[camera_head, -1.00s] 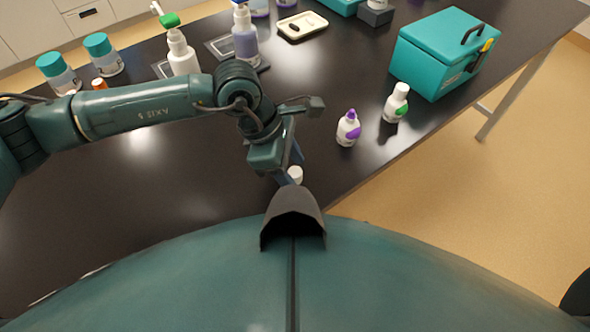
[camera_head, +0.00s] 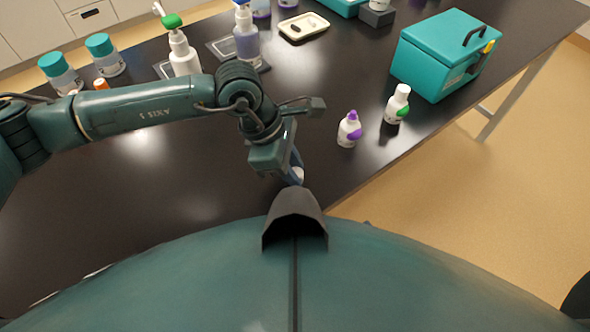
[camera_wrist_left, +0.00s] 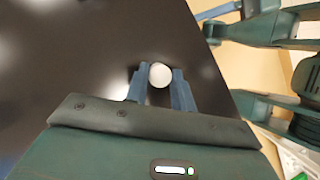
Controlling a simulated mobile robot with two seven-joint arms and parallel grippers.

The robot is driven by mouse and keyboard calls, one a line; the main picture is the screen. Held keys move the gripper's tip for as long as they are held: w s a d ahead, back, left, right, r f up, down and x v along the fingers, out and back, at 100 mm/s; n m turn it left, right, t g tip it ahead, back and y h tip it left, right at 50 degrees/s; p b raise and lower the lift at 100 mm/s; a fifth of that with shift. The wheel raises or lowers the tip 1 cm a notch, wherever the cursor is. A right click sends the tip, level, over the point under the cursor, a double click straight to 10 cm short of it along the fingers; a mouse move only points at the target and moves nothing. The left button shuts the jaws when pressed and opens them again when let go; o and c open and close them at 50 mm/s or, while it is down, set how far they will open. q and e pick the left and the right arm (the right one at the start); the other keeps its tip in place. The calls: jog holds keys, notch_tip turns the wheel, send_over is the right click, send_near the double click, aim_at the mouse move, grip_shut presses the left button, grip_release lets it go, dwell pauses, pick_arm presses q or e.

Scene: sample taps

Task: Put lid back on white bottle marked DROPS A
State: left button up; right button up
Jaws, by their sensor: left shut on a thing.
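A small round white thing, seemingly the white lid (camera_wrist_left: 160,75), is between the two blue fingers of my left gripper (camera_wrist_left: 158,84) in the left wrist view. The fingers are shut on it. In the head view the left gripper (camera_head: 295,174) is low near the table's front edge, with the white lid (camera_head: 299,174) partly hidden. Two small white bottles stand upright to its right: one with a purple top and patch (camera_head: 349,129), one with a white top and green patch (camera_head: 397,104). Their lettering is too small to read. Part of my right gripper (camera_wrist_left: 222,12) seems to show in the left wrist view.
A teal box (camera_head: 440,55) with a dark handle stands at the right. Teal-lidded jars (camera_head: 105,55), a white pump bottle (camera_head: 184,55), a purplish bottle (camera_head: 246,38) and a cream tray (camera_head: 303,27) stand farther back. The dark table (camera_head: 200,200) is clear in front.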

aim_at(356, 138)
pick_arm(q)
notch_tip(356, 138, up, 10)
jog(key=b, duration=0.1)
pick_arm(e)
jog(key=shift+a+f, duration=0.1)
jog(key=shift+f, duration=0.25)
jog(key=shift+o, duration=0.3)
